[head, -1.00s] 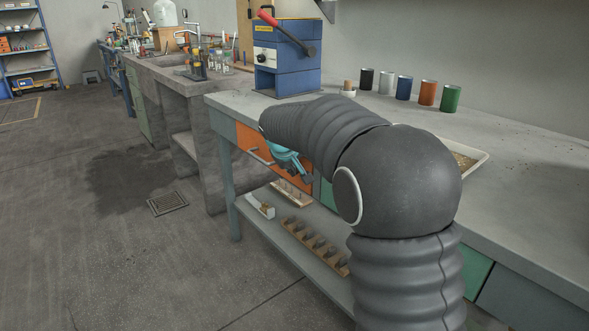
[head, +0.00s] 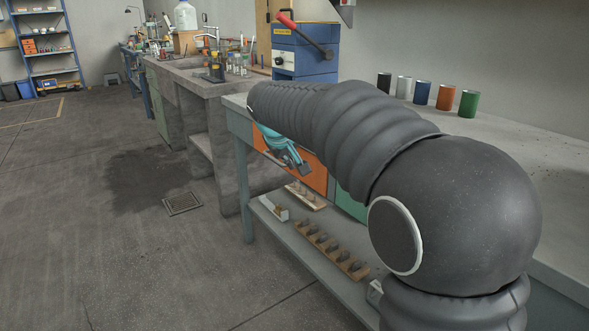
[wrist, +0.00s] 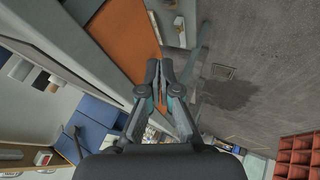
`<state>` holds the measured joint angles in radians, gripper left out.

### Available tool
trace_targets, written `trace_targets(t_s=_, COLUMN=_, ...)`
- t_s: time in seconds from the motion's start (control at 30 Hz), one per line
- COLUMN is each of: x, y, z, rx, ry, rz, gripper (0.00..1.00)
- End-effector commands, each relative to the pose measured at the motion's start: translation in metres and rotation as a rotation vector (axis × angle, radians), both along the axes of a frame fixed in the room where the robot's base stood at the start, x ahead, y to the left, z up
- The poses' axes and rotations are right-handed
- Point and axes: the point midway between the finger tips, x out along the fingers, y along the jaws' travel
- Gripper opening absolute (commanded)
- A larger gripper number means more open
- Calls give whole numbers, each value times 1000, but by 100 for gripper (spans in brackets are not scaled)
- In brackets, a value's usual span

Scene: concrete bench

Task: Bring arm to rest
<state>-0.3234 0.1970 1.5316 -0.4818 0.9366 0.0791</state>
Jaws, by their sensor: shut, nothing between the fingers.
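My gripper (wrist: 166,72) is shut and empty in the wrist view, its two dark fingertips together in front of the bench's orange drawer and the floor. In the head view my gripper (head: 296,165) hangs below my dark ribbed arm, in front of the orange drawer front (head: 312,172). My arm hides much of the bench top and part of the drawers.
The bench (head: 530,150) carries a blue machine with a red lever (head: 304,52) and a row of cans, including a green can (head: 468,103). A lower shelf holds a wooden peg rack (head: 330,248). The floor (head: 130,250) at left is open.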

Motion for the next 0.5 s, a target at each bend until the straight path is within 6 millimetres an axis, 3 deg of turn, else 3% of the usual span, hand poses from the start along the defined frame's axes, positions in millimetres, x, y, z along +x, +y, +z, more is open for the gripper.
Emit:
trace_targets(t_s=0.27, x=-12, y=7, z=14, rx=8, ry=5, rz=9, gripper=0)
trace_targets(t_s=0.4, x=-27, y=11, z=-19, rx=28, ry=75, rz=16, gripper=0)
trace_targets(t_s=0.5, x=-54, y=10, z=-43, rx=57, ry=136, rz=14, gripper=0)
